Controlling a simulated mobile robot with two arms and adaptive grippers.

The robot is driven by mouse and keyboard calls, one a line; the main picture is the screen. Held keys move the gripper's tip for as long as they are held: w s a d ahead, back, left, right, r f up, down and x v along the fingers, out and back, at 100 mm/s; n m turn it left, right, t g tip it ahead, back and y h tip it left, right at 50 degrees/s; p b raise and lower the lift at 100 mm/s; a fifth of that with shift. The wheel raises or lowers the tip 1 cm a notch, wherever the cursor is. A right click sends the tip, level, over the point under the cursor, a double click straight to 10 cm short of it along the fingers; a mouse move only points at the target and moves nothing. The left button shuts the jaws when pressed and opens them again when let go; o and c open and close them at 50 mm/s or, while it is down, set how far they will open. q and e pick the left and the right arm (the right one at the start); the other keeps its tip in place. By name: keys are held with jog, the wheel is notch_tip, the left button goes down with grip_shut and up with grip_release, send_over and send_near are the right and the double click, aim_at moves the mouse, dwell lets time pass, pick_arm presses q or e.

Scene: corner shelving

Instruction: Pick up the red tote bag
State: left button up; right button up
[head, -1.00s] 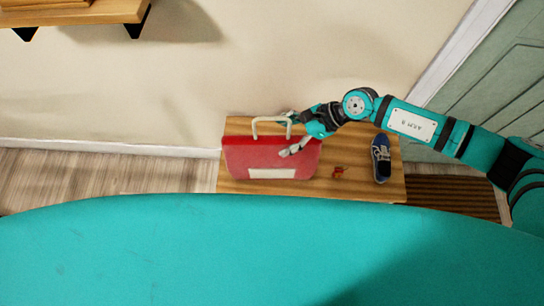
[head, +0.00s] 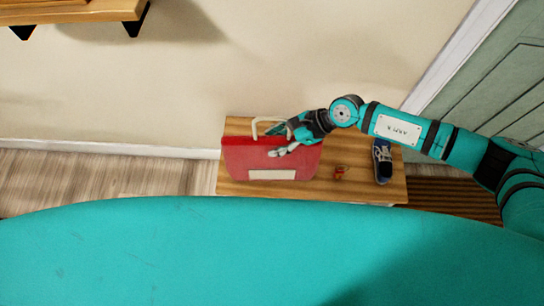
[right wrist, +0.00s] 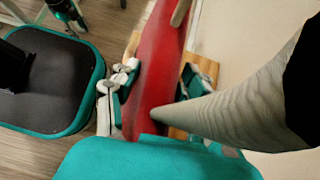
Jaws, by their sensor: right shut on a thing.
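The red tote bag (head: 243,157) stands upright on the left part of a wooden bench in the head view. It has a pale label on its front and a cream handle (head: 258,125) on top. My right gripper (head: 284,141) reaches it from the right, at its upper right edge, with one finger in front and one behind. In the right wrist view the bag (right wrist: 157,65) lies between the two fingers, and my right gripper (right wrist: 155,85) is shut on it. A pale strap crosses close to that camera. A small teal and black part, perhaps my left gripper (right wrist: 66,12), shows at the top left.
On the wooden bench (head: 355,190) a dark blue shoe (head: 383,162) stands at the right and a small orange-red item (head: 340,173) lies between shoe and bag. A wall is behind, a wall shelf (head: 75,14) at upper left, a green door (head: 500,90) at right.

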jog(key=shift+r, duration=0.15)
grip_shut()
jog(key=shift+r+p, duration=0.3)
jog(key=shift+p, duration=0.05)
notch_tip(320, 180, up, 3)
jog(key=p, duration=0.2)
jog(key=shift+r+p, duration=0.2)
jog(key=shift+p, duration=0.15)
jog(key=s+d+p, duration=0.4)
jog(key=s+d, duration=0.6)
jog(key=s, duration=0.2)
jog(key=shift+d+r, duration=0.3)
jog(key=shift+r, duration=0.1)
jog(key=shift+w+p, duration=0.1)
jog(key=shift+p, duration=0.2)
